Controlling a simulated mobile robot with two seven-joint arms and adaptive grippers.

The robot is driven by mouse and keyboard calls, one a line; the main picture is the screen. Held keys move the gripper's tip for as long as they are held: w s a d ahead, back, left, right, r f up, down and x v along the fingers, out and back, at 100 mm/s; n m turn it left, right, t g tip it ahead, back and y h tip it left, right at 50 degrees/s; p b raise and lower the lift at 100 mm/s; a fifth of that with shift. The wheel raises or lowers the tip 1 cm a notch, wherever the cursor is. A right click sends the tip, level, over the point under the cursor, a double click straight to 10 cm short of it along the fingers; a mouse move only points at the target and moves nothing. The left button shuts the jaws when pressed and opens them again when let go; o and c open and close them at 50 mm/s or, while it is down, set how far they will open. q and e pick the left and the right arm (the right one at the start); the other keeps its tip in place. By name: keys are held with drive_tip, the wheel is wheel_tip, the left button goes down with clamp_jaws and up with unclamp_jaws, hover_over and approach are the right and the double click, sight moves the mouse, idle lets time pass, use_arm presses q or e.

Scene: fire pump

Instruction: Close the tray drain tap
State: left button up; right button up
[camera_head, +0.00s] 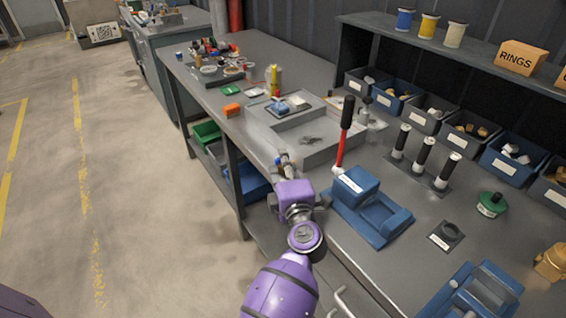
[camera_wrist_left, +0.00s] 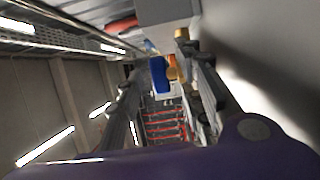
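The grey tray (camera_head: 325,155) sits on the workbench, with its near-left edge beside my left gripper (camera_head: 286,170). In the left wrist view, a blue handle (camera_wrist_left: 158,76) and a brass-coloured piece (camera_wrist_left: 172,70), apparently the drain tap, show beyond and between the fingers of the left gripper (camera_wrist_left: 163,92). The fingers are spread apart, with visible space between them. I cannot tell whether either finger touches the tap. In the head view the tap is small and mostly hidden by the gripper. My right gripper is not in view.
A blue pump block (camera_head: 368,205) with a red, black-gripped lever (camera_head: 343,135) stands just right of my left gripper. The floor left of the bench is clear.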

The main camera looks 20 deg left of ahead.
use_arm(q)
drive_tip(key=shift+w+a, duration=0.2)
drive_tip(key=shift+w, duration=0.05)
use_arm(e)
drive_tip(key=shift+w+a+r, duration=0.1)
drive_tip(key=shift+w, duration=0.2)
use_arm(q)
clamp_jaws()
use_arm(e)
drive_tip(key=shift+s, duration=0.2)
